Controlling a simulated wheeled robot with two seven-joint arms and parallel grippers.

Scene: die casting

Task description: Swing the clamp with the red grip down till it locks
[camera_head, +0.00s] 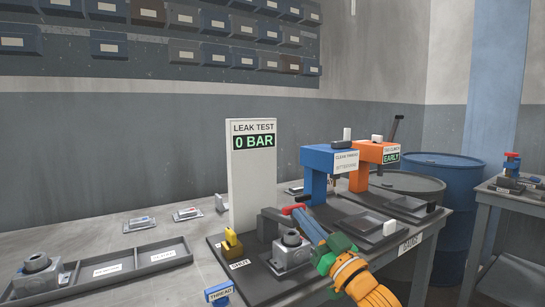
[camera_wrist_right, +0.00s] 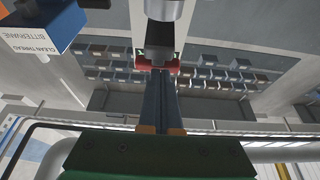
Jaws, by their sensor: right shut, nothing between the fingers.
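The clamp shows in the head view as a dark block (camera_head: 268,224) with a red grip (camera_head: 294,209) at its upper right, beside a grey casting (camera_head: 291,252) with a round boss on the leak test base. My right gripper (camera_head: 303,218) comes in from the lower right, its blue fingers shut and empty, tips at the red grip. In the right wrist view the shut fingers (camera_wrist_right: 167,80) end at the red grip (camera_wrist_right: 158,67), below the dark clamp arm (camera_wrist_right: 159,38). I cannot tell whether they touch. My left gripper is not in view.
A white leak test panel (camera_head: 252,178) reading 0 BAR stands behind the clamp. Blue (camera_head: 318,165) and orange (camera_head: 372,152) stations stand at the right. A divided tray (camera_head: 150,258) lies at the left.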

